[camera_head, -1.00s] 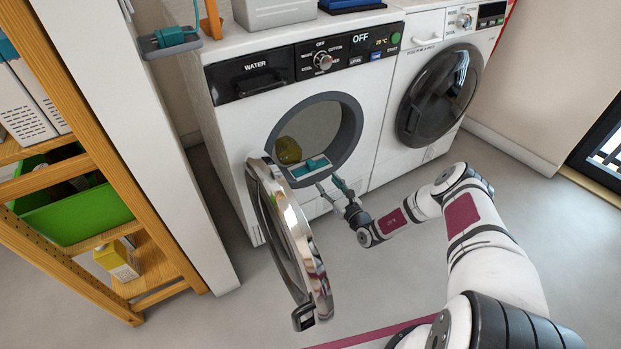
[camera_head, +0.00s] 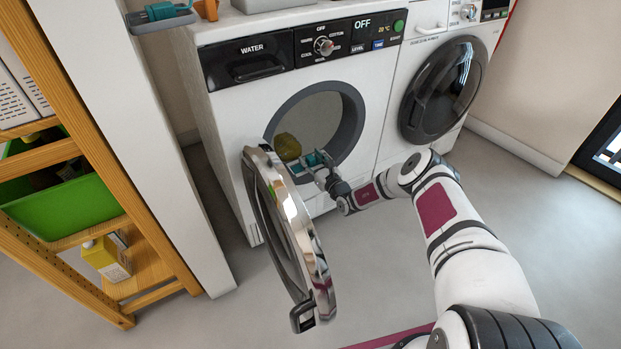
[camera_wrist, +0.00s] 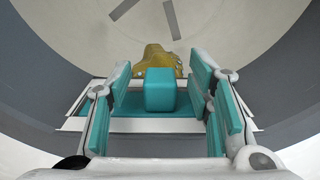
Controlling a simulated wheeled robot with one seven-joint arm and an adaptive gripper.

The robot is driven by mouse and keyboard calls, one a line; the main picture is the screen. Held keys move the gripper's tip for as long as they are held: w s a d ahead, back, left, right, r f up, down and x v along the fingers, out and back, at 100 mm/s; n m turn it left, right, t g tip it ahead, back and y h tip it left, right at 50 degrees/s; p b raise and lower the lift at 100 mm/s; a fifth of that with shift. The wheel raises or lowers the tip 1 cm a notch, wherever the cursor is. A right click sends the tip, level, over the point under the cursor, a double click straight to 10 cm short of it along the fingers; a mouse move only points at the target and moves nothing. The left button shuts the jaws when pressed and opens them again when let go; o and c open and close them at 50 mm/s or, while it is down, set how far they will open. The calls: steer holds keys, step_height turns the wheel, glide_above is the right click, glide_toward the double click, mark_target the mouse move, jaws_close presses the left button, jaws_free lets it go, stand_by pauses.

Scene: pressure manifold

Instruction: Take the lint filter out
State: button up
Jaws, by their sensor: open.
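The lint filter (camera_wrist: 160,92) has a teal block-shaped grip on a teal plate with a pale border. It sits at the lower rim of the open machine's round opening. In the head view the filter (camera_head: 297,169) is partly covered by my gripper. My gripper (camera_head: 318,164) is at the opening's lower edge. In the wrist view my gripper (camera_wrist: 160,80) is open, with its teal-padded fingers on either side of the grip. A gap shows on both sides, so neither finger visibly touches it.
The open round door (camera_head: 285,235) hangs at the left of the opening, left of my arm. A yellow item (camera_head: 287,147) lies inside the drum behind the filter. A second machine (camera_head: 440,90) with a shut door stands at right. A wooden shelf (camera_head: 105,165) stands at left.

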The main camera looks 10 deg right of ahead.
steer(key=shift+w+a, duration=0.1)
steer(key=shift+w, duration=0.25)
jaws_close()
steer(key=shift+r, duration=0.1)
